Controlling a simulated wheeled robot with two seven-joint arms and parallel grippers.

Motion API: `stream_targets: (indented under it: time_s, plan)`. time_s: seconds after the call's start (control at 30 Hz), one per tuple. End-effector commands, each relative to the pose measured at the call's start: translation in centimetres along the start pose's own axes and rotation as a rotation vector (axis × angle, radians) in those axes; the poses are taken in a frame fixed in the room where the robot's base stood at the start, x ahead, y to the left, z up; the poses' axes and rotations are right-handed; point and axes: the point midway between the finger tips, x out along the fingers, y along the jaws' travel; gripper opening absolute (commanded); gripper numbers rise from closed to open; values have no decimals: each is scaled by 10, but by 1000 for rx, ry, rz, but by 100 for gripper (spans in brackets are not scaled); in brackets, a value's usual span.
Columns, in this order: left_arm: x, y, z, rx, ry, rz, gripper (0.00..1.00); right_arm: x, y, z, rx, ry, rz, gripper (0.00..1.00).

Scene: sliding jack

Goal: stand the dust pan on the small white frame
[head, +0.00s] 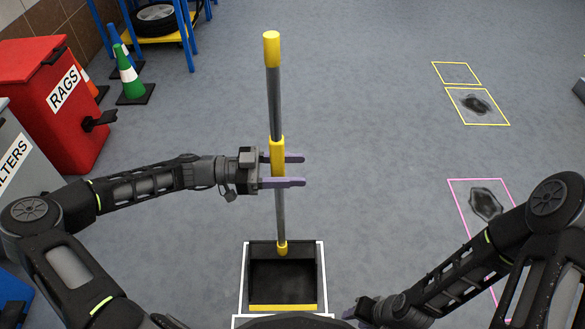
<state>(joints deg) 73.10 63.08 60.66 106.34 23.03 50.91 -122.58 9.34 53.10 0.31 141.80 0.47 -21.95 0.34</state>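The dust pan has a black tray (283,280) with a yellow front lip and a long grey handle (274,100) with yellow parts. It looks upright, and its tray appears inside the outline of the small white frame (322,285) on the floor at the bottom centre. My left gripper (285,170) has its purple fingers on either side of the handle, near the lower end of the middle yellow grip. I cannot tell whether they press on it. My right gripper (354,311) is low, right of the frame, largely hidden, with no object visible in it.
A red RAGS bin (50,100), a grey FILTERS bin (20,155) and cones (130,80) stand at the left. A blue rack (188,30) with a tire is behind. Dark stains inside yellow (478,118) and pink (470,210) outlines mark the floor at right. The middle floor is clear.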

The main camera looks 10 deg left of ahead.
Motion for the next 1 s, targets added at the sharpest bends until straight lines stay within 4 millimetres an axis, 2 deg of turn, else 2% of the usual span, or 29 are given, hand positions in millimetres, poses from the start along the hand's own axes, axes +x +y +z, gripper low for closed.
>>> stream_targets:
  time_s: [0.37,0.8,1.0]
  plan:
    - [-5,0,0,-1,-2,-2,54,-1,-1,-1,1,4,0,36]
    - [-69,-1,-1,-1,-1,-3,54,-18,-6,0,-1,-4,0,36]
    - [-79,0,0,-1,0,0,54,-19,-6,1,-1,-6,0,36]
